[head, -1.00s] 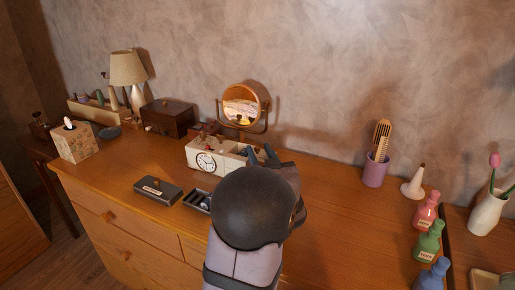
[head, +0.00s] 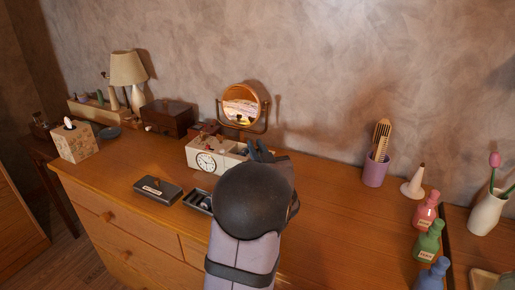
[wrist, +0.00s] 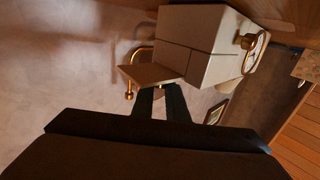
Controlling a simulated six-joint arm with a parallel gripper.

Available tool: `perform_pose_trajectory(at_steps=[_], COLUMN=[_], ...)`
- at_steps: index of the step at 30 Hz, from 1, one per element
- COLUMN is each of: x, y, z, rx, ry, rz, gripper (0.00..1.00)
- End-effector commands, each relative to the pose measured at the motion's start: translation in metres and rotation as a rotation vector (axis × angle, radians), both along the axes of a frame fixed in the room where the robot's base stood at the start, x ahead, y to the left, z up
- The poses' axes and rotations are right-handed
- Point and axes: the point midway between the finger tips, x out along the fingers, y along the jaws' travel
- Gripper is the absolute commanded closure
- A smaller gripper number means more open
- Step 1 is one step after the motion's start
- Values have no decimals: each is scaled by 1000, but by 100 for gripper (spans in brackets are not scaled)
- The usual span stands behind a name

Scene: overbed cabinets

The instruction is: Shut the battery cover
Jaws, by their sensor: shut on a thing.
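A cream box-shaped clock (head: 231,160) with a round white dial (head: 206,161) stands on the dresser. In the wrist view the clock body (wrist: 213,35) shows from another side, with its dial at its right end. The battery cover (wrist: 150,74) is a flat flap that sticks out at an angle from the clock's left lower edge. My gripper (wrist: 161,90) is shut on this flap, with its dark fingertips at the flap's lower edge. In the head view my gripper (head: 263,150) is at the clock's right end, and my arm hides the flap.
A dark tray (head: 198,201) and a dark lidded box (head: 158,190) lie in front of the clock. A round mirror (head: 243,104) stands behind it. A purple cup with a comb (head: 375,171) is well to the right, with clear dresser top between.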

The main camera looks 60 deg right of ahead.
Motion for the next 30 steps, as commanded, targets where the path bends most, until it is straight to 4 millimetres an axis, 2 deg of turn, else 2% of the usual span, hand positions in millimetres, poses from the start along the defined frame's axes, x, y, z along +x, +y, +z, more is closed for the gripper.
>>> perform_pose_trajectory(at_steps=[9, 13, 20, 21, 23, 24, 30], x=[56, 64, 64, 64, 64, 64, 63], y=[3, 3, 3, 3, 3, 3, 2], z=[0, 1, 1, 2, 2, 1, 1], rx=[-4, -3, -3, -3, -3, -3, -2], ry=[-2, -1, -1, -1, -1, -1, -1], rz=[6, 3, 3, 3, 3, 3, 2], gripper=[100, 100, 100, 85, 70, 68, 68])
